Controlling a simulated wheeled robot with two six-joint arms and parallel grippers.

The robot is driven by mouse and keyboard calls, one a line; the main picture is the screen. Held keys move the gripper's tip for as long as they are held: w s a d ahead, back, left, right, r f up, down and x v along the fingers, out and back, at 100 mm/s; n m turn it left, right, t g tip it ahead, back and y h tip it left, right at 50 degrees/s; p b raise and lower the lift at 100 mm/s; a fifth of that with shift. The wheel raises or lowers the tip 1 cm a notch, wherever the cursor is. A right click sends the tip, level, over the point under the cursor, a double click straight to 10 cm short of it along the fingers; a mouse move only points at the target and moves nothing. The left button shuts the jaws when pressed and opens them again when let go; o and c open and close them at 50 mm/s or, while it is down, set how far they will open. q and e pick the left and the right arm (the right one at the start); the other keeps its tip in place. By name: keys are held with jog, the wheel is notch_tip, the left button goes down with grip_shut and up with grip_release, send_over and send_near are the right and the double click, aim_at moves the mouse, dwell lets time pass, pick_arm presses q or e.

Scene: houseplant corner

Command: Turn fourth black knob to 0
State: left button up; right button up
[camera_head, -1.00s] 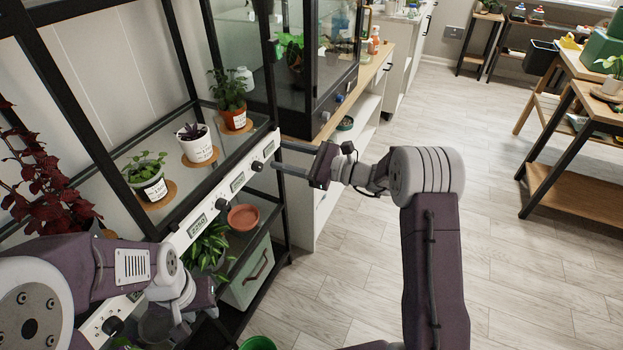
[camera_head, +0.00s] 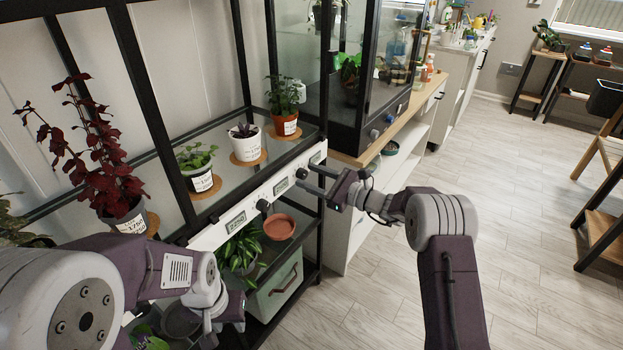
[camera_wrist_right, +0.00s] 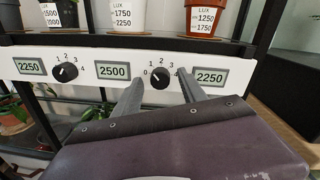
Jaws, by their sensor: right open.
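The rightmost black knob (camera_head: 302,173), which I take as the fourth, is on the white panel along the shelf's front edge. In the right wrist view the same knob (camera_wrist_right: 159,78) has a dial from 0 to 4; its exact setting is hard to read. My right gripper (camera_head: 304,176) is open in front of the panel. In the wrist view its fingers are on the left and right of the knob; I cannot tell if they touch it. My left gripper (camera_head: 232,309) is low beside the lower shelf, its jaws unclear.
Another black knob (camera_wrist_right: 65,72) is to the left, with a 2500 display (camera_wrist_right: 114,71) between. A 2250 display (camera_wrist_right: 210,77) is at the right. Potted plants stand on the glass shelf above. A terracotta saucer (camera_head: 279,227) is below.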

grip_shut()
jog(key=shift+f+b, duration=0.15)
jog(key=shift+b, duration=0.25)
jog(key=n+b, duration=0.6)
jog(key=b, duration=0.3)
jog(key=shift+f, duration=0.15)
jog(key=shift+s+a+r+n+b, duration=0.1)
jog(key=shift+r+n+b, duration=0.15)
jog(key=shift+n+b, duration=0.9)
grip_release()
